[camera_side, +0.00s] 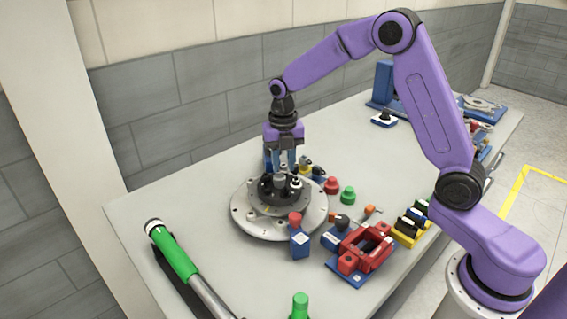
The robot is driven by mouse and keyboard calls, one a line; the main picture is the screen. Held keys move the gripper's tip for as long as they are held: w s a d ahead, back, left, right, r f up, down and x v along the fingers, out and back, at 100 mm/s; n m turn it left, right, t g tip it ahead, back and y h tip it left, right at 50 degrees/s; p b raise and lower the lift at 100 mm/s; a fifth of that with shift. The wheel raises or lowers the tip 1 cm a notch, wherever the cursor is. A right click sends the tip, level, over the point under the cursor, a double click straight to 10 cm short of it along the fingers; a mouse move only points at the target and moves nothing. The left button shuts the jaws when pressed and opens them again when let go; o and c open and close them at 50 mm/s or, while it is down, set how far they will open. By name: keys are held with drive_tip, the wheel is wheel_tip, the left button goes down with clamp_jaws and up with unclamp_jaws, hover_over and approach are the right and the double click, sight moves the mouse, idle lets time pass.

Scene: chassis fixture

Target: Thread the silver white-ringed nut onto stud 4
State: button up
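A round grey chassis fixture (246,208) lies on the table with a dark hub (268,196) at its middle. Short studs stand on and around the hub, but their numbers cannot be read at this size. A small white-topped piece (296,182) sits at the right of the hub. I cannot tell whether it is the silver white-ringed nut. My gripper (284,167) points straight down just above the back of the hub, its two blue fingers a little apart.
Red (332,185) and green (348,195) knobs stand right of the fixture. A blue block with a red top (298,240) stands in front, close to its edge. A red vise-like fixture (364,250) is at front right. A green-handled tool (174,250) lies at front left. The table's back middle is clear.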

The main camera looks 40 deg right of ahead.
clamp_jaws()
drive_tip(key=shift+m, duration=1.7)
drive_tip(key=shift+m, duration=1.8)
